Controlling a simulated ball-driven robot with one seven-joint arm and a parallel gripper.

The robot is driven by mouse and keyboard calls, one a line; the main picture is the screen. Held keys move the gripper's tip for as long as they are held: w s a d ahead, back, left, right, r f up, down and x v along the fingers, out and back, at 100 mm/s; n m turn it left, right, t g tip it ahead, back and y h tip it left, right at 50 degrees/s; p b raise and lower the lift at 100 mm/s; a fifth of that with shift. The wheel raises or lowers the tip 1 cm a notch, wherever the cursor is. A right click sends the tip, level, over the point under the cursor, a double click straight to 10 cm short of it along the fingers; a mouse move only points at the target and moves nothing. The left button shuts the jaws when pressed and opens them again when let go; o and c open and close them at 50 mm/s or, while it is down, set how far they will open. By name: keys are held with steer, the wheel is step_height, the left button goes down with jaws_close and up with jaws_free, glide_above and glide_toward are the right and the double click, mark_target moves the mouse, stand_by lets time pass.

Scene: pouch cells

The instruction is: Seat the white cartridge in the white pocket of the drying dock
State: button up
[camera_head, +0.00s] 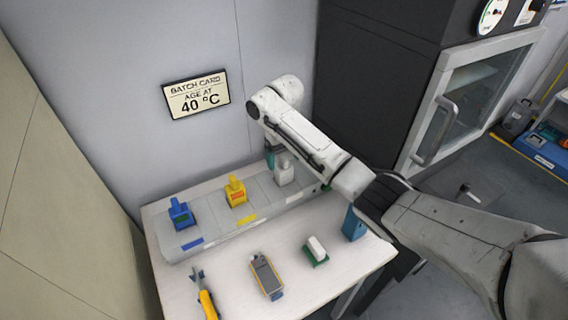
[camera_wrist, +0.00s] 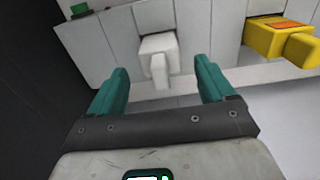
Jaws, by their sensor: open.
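The white cartridge (camera_head: 284,174) stands upright at the right part of the long pale drying dock (camera_head: 218,238). In the wrist view the cartridge (camera_wrist: 158,46) has a block-shaped body with a narrower grip sticking out towards me. My gripper (camera_wrist: 161,72) is open, its two teal fingers apart to either side of the grip, with visible gaps and no contact. In the head view a teal finger of my gripper (camera_head: 270,158) shows just behind the cartridge. The white pocket is hidden under the cartridge, and I cannot tell how deep the cartridge sits.
A yellow cartridge (camera_head: 236,191) and a blue cartridge (camera_head: 180,213) stand further left on the dock. On the table (camera_head: 236,300) lie a yellow-handled tool (camera_head: 207,303), a grey device (camera_head: 266,274) and a white block on a green base (camera_head: 316,248). A blue container (camera_head: 353,225) stands at the right edge.

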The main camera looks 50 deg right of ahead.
step_height(320, 180, up, 8)
steer(key=shift+f, duration=0.15)
stand_by(0.6)
